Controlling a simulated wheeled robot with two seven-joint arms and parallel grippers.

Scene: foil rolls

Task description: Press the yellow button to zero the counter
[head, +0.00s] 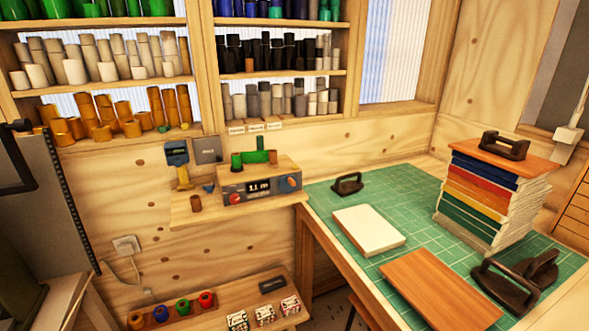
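The counter (262,188) is a wooden-topped box with a dark front on a small wall shelf. Its lit display seems to read about 1.1, too small to be sure. Neither of my grippers is in view.
A green-topped table (330,202) at the right holds a white block (369,230), a brown board (440,289), a stack of coloured books (490,200) and dark irons. Shelves of rolls (130,110) hang above. A low shelf (225,297) holds coloured rolls. The air before the counter looks clear.

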